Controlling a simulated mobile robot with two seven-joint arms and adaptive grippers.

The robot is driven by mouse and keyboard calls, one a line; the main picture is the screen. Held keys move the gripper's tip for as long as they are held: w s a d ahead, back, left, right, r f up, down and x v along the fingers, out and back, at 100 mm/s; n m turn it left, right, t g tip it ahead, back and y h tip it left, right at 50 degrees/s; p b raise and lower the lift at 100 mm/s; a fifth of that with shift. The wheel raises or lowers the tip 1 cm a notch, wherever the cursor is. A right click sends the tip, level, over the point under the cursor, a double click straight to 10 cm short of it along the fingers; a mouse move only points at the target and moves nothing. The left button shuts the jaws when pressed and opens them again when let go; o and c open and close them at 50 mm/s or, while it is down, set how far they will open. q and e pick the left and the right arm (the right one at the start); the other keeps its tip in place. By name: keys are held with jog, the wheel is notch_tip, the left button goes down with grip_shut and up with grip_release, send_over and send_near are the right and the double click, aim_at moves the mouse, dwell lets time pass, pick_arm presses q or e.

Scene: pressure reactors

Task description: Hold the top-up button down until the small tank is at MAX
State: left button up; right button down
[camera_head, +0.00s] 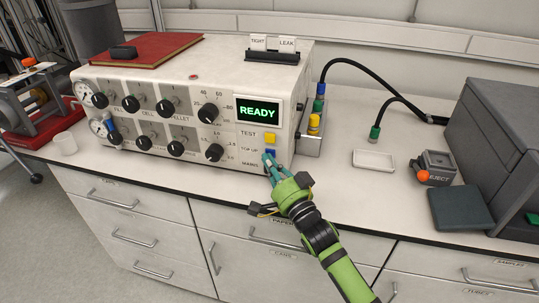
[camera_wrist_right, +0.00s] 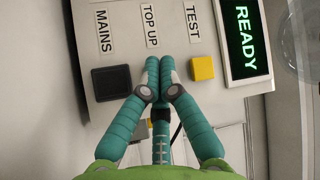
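The control panel (camera_head: 222,130) is a white box with gauges and knobs, and its display (camera_head: 259,112) reads READY. The blue top-up button (camera_head: 270,152) sits beside the TOP UP label, between the yellow TEST button (camera_head: 270,138) and the black MAINS button (camera_wrist_right: 112,82). My right gripper (camera_head: 268,158) is at this button column, its teal fingers together and empty. In the wrist view its fingertips (camera_wrist_right: 160,62) lie in line with the TOP UP label and hide the button. I cannot tell whether they touch or press it. I cannot make out the small tank or its level. My left gripper is out of view.
A red book (camera_head: 150,48) and a TIGHT/LEAK sign holder (camera_head: 272,56) are on top of the panel. Hoses run from fittings at its right side. A white tray (camera_head: 374,160) and an EJECT device (camera_head: 435,168) stand on the right. The bench front is mostly clear.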

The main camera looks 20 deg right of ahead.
jog(key=shift+s+a, duration=0.1)
jog(key=shift+s+a+p, duration=0.35)
jog(key=shift+s+p, duration=0.15)
jog(key=shift+s, duration=0.1)
jog(key=shift+s+a+p, duration=0.35)
jog(key=shift+s, duration=0.1)
jog(key=shift+s+a+p, duration=0.4)
jog(key=shift+s+a, duration=0.15)
jog(key=shift+s, duration=0.3)
jog(key=shift+s+a+p, duration=0.35)
jog(key=shift+s+a, duration=0.2)
jog(key=shift+s, duration=0.25)
